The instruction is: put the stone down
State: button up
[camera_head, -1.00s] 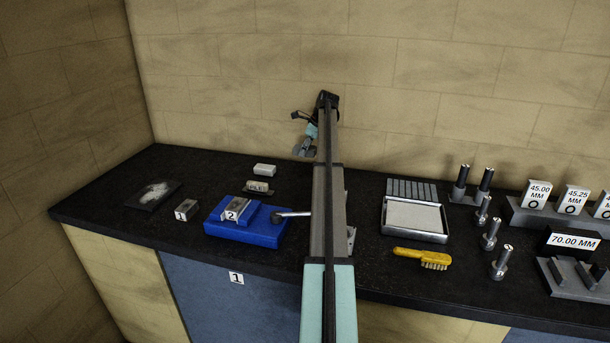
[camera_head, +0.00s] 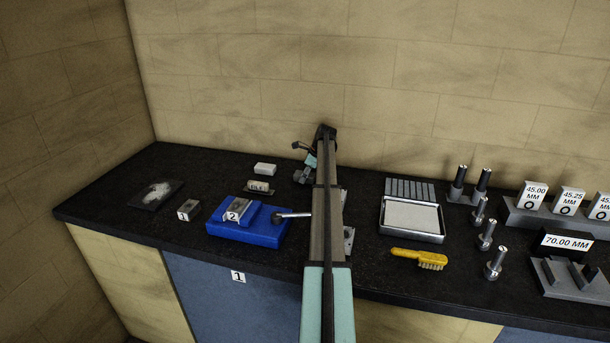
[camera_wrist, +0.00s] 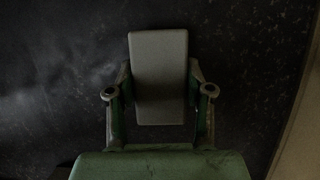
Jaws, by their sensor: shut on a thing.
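The stone is a plain grey rectangular block (camera_wrist: 159,78) in the wrist view, held between the two fingers of my gripper (camera_wrist: 159,92). It sticks out past the fingertips, over the dark worktop. In the head view my gripper (camera_head: 304,174) is low at the back of the worktop, left of my arm. The stone is too small and too covered there to make out clearly. I cannot tell whether the stone touches the worktop.
On the right are a tray (camera_head: 412,219) and a yellow brush (camera_head: 419,258). The wall (camera_head: 420,110) stands close behind.

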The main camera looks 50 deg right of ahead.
jog(key=shift+f, duration=0.25)
jog(key=o, duration=1.1)
jog(key=shift+f, duration=0.15)
jog(key=shift+s+d+r, duration=0.1)
jog(key=shift+r, duration=0.5)
jog(key=b+v, duration=0.3)
jog(key=v, duration=0.8)
jog(key=shift+s+r, duration=0.1)
jog(key=shift+r, duration=0.25)
